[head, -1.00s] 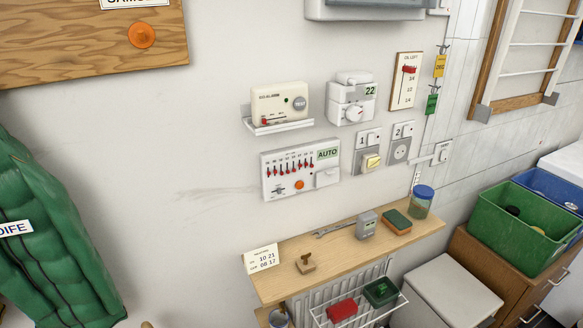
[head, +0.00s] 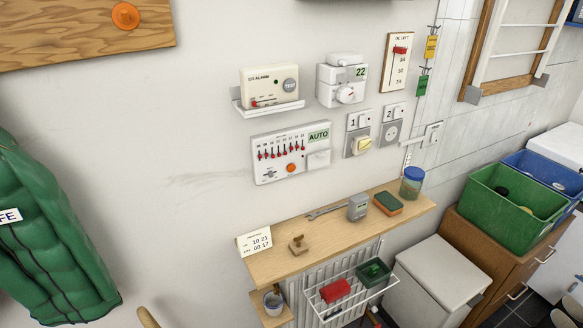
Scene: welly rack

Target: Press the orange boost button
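The orange boost button (head: 291,168) is a small round knob low on the white timer panel (head: 264,170). The panel is fixed to the wall and has a row of red sliders and a green AUTO label (head: 319,135). Nothing covers the button. Another, larger orange round knob (head: 125,15) is on a wooden board at the upper left. Neither of my grippers shows in the head view.
A wooden shelf (head: 335,232) below the panel holds a stamp (head: 298,244), a card (head: 254,241), a sponge (head: 388,203) and a jar (head: 411,182). The alarm (head: 269,87) sits above the panel. Green padded gear (head: 50,240) hangs at left.

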